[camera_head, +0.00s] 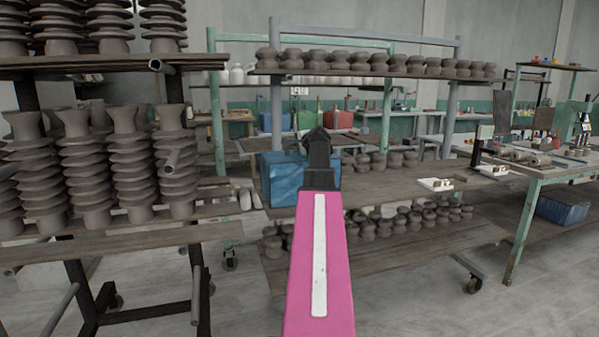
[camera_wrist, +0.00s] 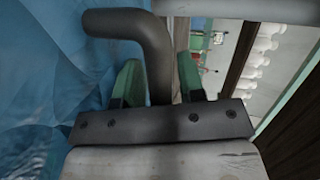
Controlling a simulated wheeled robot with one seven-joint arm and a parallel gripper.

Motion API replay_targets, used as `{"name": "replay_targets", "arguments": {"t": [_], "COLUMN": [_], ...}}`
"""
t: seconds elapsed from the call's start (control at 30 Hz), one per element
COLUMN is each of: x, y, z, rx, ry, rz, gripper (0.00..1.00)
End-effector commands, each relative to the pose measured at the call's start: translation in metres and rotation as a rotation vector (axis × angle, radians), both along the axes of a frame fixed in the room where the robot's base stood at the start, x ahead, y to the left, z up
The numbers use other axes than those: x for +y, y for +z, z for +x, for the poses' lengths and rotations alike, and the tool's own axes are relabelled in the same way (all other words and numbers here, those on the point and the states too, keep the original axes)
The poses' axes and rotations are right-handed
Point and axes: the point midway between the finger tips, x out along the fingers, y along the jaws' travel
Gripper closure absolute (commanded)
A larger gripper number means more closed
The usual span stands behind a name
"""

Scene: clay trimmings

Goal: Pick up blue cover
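A blue cover (camera_head: 281,180), box-like in shape, stands on the middle shelf of the central rack in the head view. In the wrist view its crumpled blue surface (camera_wrist: 40,70) fills the left side, close to my gripper. My gripper (camera_wrist: 160,82) has two green fingers, set apart. A dark grey bent bar (camera_wrist: 130,22) passes between them, with a gap showing at the right finger; I cannot tell what it is fixed to. In the head view my arm hides the cover's right part, and the fingertips are hard to make out.
The rack's wooden shelf (camera_head: 390,188) holds several dark clay pieces, with more on the shelves above (camera_head: 375,69) and below (camera_head: 390,225). A rack of stacked ribbed clay pieces (camera_head: 120,170) stands at left. A green-legged workbench (camera_head: 527,215) stands at right.

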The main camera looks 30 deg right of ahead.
Motion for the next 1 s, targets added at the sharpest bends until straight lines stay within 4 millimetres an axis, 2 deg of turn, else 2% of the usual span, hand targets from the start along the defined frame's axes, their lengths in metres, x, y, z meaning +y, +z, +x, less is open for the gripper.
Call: {"name": "replay_targets", "arguments": {"t": [0.07,0.1,0.17,0.67,0.87,1.0], "x": [0.000,0.000,0.000,0.000,-0.001,-0.001], "y": [0.000,0.000,0.000,0.003,0.027,0.054], "z": [0.000,0.000,-0.001,-0.001,0.000,0.000], "rx": [0.000,0.000,0.000,0.002,0.002,-0.001], "ry": [0.000,0.000,0.000,0.002,0.001,0.001], "rz": [0.000,0.000,-0.001,-0.008,-0.009,-0.006], "gripper": [0.67,0.80,1.00,1.00,1.00,1.00]}}
